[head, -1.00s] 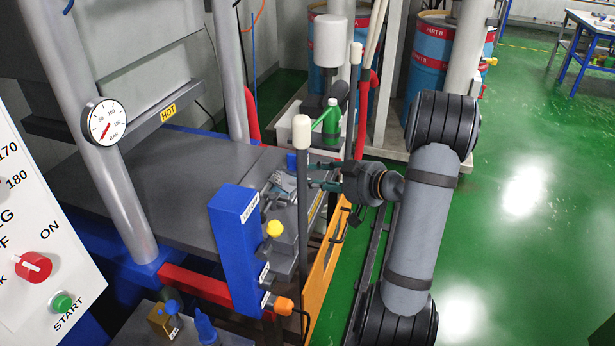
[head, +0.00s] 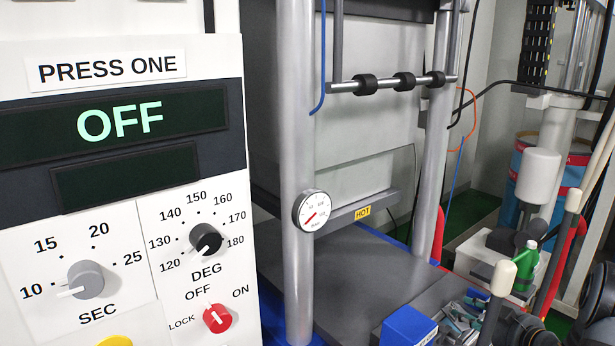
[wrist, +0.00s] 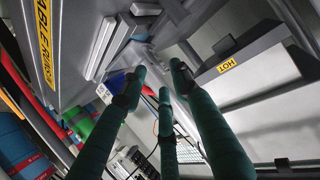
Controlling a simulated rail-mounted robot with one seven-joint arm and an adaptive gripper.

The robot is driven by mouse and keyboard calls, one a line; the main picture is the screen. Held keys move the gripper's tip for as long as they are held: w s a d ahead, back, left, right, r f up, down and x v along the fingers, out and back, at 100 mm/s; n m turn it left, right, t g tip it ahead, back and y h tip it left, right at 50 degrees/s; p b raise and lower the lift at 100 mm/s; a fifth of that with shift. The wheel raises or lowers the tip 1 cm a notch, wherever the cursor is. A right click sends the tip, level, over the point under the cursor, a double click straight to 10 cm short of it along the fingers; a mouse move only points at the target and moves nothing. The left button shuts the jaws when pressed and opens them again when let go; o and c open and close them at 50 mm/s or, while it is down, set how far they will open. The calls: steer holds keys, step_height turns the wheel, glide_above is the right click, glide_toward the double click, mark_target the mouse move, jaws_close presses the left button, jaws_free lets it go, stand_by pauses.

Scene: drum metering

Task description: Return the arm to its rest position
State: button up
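My gripper (wrist: 158,80) shows in the wrist view as three teal fingers with dark tips. The fingers stand apart with nothing between them. In the head view my gripper (head: 512,318) is low at the right edge, partly behind a pale-topped post (head: 499,280) and cut off by the bottom of the picture. It is beside small metal parts (head: 462,316) at the press's right edge. Most of my arm is outside the head view. In the wrist view a grey press plate with a yellow HOT label (wrist: 227,66) lies beyond the fingers at upper right.
The press control panel (head: 120,190) fills the left of the head view; its display reads OFF. A pressure gauge (head: 313,211) sits on a press column. A blue box (head: 408,327), a green bottle (head: 526,265) and posts crowd the area around my gripper.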

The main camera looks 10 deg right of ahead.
steer(key=shift+x, duration=1.05)
steer(key=shift+r, duration=1.05)
steer(key=shift+s, duration=0.1)
